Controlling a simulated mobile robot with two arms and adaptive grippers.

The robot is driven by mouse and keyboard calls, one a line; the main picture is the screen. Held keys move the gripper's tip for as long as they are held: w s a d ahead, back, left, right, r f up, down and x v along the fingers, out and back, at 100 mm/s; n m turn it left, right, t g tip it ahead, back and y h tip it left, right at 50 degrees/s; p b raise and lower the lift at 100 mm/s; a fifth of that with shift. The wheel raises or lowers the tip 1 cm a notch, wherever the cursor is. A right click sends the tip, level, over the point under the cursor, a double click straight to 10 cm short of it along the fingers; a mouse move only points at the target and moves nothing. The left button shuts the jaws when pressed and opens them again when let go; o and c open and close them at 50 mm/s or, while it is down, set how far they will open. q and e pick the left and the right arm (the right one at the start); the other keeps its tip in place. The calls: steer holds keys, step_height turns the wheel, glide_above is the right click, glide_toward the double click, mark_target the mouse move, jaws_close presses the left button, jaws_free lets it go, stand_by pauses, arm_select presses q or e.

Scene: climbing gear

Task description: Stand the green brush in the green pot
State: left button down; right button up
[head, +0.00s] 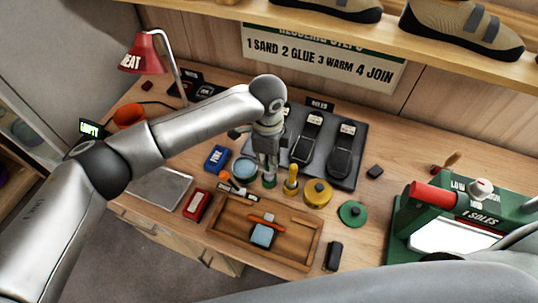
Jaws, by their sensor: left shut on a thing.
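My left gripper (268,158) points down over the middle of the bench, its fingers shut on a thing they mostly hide. A small green piece (269,182) shows just below the fingertips; it looks like part of the green brush, though I cannot tell whether it touches the bench. A round, open-looking teal-green pot (244,169) stands just left of the fingers, partly hidden by the gripper; I cannot be sure it is the green pot. A flat green disc with a knob, like a lid (352,213), lies to the right. My right gripper is not in view.
A yellow upright piece (290,180) and a yellow lidded pot (317,193) stand close right of my gripper. A wooden tray (221,230) lies in front. Shoe forms stand on a dark mat (346,182) behind. Blue (217,157) and red (197,205) boxes sit left; a green press (408,222) stands right.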

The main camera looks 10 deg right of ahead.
arm_select(q)
steer(key=shift+f, duration=0.6)
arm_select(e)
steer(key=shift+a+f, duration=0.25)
arm_select(q)
steer(key=c, duration=1.3)
jaws_free()
step_height(320, 180, up, 12)
steer(key=shift+r, duration=0.1)
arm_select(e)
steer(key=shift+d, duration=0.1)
